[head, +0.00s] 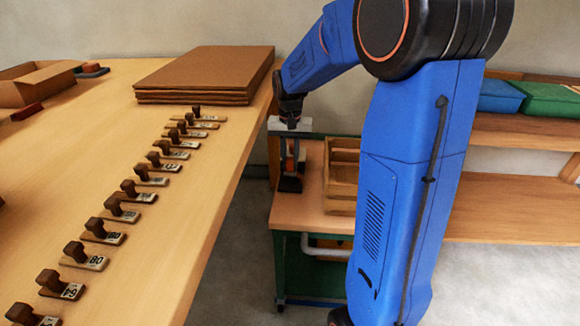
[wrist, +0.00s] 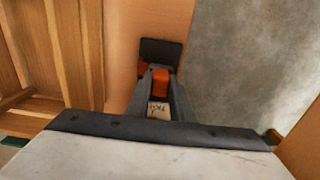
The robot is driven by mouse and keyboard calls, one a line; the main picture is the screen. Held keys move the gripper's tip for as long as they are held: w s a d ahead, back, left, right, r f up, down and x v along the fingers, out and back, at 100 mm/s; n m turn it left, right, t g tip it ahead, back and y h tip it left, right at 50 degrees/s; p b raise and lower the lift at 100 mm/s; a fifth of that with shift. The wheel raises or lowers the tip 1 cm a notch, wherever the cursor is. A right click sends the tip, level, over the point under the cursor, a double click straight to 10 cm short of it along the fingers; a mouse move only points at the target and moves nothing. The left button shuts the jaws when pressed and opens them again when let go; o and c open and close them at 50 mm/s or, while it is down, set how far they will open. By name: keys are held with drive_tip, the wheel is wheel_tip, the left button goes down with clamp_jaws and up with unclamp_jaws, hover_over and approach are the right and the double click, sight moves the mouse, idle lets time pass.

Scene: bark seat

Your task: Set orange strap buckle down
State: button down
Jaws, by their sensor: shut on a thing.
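The orange strap buckle (head: 290,166) hangs below my gripper (head: 290,158) over the small wooden side table (head: 300,212) in the head view. In the wrist view the buckle (wrist: 160,78) shows as an orange band between the two grey fingers of my gripper (wrist: 160,73), with a flat black part (wrist: 160,52) beyond the fingertips. The fingers are shut on it. A pale piece with dark lettering (wrist: 158,107) shows between the fingers. The black part is at or just above the tabletop; I cannot tell whether it touches.
A slatted wooden crate (head: 342,183) stands right beside the buckle; it also shows at left in the wrist view (wrist: 48,55). Grey floor (wrist: 240,65) lies past the table edge on the other side. The long table (head: 80,170) holds several stamps and stacked cardboard (head: 205,73).

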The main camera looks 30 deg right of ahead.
sight(289, 171)
drive_tip(key=shift+f, duration=1.3)
drive_tip(key=c, duration=1.6)
unclamp_jaws()
drive_tip(key=shift+f, duration=0.1)
drive_tip(key=shift+o, duration=0.2)
